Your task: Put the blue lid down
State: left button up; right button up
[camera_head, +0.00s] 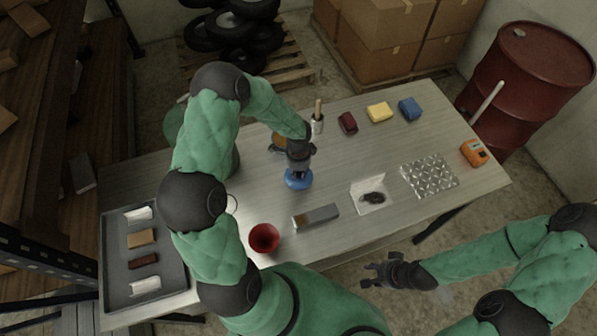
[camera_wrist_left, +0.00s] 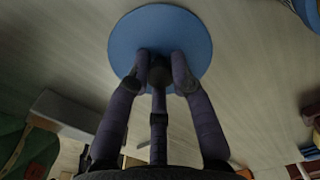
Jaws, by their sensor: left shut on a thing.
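The blue lid (camera_head: 298,181) is a round disc with a dark knob in its middle. My left gripper (camera_head: 296,168) is above it, with its fingers shut around the knob. In the left wrist view the lid (camera_wrist_left: 160,30) lies flat beyond the fingers (camera_wrist_left: 158,80), which close on the knob. The lid is at or just above the table top (camera_head: 330,165); I cannot tell if it touches. My right gripper (camera_head: 388,272) is off the table's front edge, with its fingers spread and nothing between them.
A grey tray (camera_head: 117,240) is at the left. Bare table lies right of the lid.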

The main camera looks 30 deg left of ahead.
aim_at(298, 173)
pick_arm(q)
jog(key=shift+f, duration=0.15)
jog(key=o, duration=0.9)
jog(key=shift+o, duration=0.2)
notch_tip(298, 173, up, 12)
jog(key=p, duration=0.1)
dwell(0.5)
